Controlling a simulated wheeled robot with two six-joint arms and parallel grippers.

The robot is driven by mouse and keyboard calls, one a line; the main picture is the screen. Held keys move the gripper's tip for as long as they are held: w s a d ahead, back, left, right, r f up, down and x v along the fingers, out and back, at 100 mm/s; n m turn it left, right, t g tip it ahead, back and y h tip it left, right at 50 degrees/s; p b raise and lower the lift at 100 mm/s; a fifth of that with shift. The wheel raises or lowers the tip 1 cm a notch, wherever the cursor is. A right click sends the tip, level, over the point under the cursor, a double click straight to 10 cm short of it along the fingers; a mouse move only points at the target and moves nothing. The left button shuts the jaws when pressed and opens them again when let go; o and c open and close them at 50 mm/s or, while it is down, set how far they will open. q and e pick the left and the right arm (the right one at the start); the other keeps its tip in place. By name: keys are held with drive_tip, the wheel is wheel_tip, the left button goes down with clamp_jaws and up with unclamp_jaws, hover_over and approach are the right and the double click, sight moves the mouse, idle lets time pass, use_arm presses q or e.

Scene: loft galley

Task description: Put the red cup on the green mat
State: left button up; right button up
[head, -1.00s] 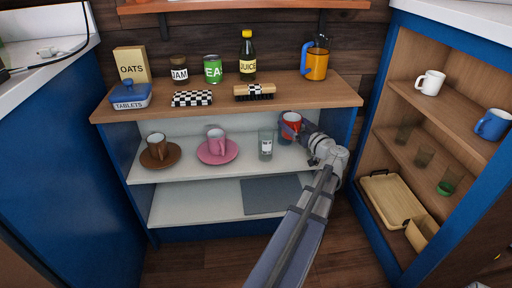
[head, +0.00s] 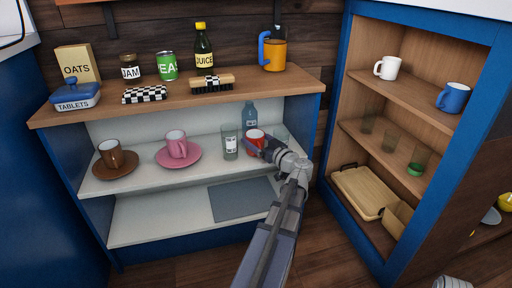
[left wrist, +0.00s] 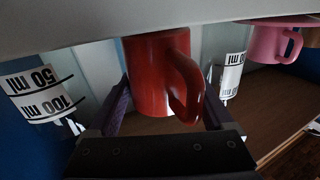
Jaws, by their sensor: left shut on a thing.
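The red cup (head: 254,137) is on or just above the middle shelf, right of a labelled glass. My left gripper (head: 266,146) comes in from the front right and is shut on it. In the left wrist view, which looks upside down, the red cup (left wrist: 162,70) stands between the two fingers (left wrist: 162,105), its handle toward the camera. Its base end is at the pale shelf edge; I cannot tell whether it touches the shelf. I see no clearly green mat; a grey-blue mat (head: 240,199) lies on the lower shelf. My right gripper is not in view.
The glass (head: 230,144) and a blue bottle (head: 249,113) stand close to the cup; another glass (head: 281,133) is behind my gripper. A pink cup (head: 177,146) and a brown cup (head: 111,153) stand on saucers to the left. The wooden top shelf (head: 290,83) overhangs.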

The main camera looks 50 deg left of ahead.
use_arm(q)
drive_tip(key=shift+f, duration=0.15)
drive_tip(key=shift+f, duration=0.1)
drive_tip(key=shift+f, duration=0.15)
drive_tip(key=o, duration=1.3)
drive_tip(key=shift+r, duration=0.2)
